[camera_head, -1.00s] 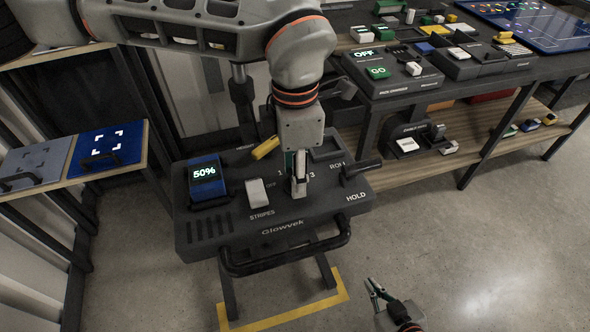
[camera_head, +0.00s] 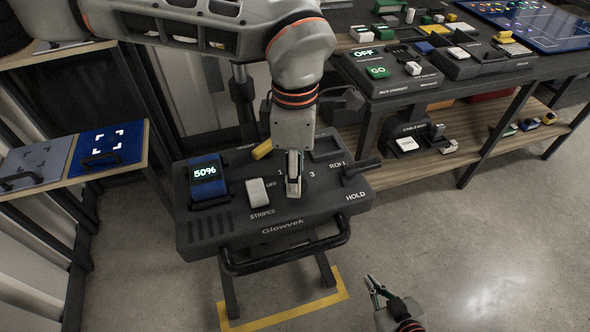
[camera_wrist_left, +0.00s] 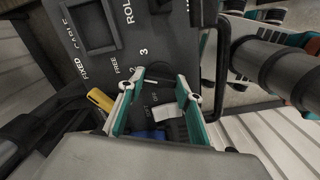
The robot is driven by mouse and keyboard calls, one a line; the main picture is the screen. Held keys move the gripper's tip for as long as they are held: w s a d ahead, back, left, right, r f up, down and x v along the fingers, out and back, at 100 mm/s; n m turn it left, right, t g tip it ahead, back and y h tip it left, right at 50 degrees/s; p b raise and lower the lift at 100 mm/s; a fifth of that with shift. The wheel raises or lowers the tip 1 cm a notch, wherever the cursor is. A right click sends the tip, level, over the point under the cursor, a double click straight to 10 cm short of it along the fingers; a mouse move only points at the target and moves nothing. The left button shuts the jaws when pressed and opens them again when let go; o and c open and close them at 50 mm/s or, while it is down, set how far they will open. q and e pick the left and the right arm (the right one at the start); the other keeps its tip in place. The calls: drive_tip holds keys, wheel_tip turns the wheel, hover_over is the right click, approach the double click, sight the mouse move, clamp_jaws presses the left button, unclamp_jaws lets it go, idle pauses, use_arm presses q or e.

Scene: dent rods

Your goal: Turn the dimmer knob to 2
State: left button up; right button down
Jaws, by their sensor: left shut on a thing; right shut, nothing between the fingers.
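A dark control box (camera_head: 340,205) labelled Glowvek stands on legs, with OFF, 1 and 3 printed around its dimmer dial. My left gripper (camera_head: 293,190) reaches down onto the dial, shut on the dimmer knob, which its fingers mostly hide. In the left wrist view the fingers (camera_wrist_left: 158,105) stand over the dial, with 2 and 3 printed just beyond them. The blue-framed display (camera_head: 205,172) reads 50%. My right gripper (camera_head: 374,290) is shut and empty, low over the floor, apart from the box.
A white STRIPES switch (camera_head: 257,192) sits left of the dial and a yellow lever (camera_head: 263,149) behind it. A black handle bar (camera_head: 290,254) runs along the box's front. A workbench (camera_head: 440,92) with other devices stands at the right back. The floor at right is clear.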

use_arm(q)
drive_tip(key=o, duration=1.1)
wheel_tip(320, 180, up, 12)
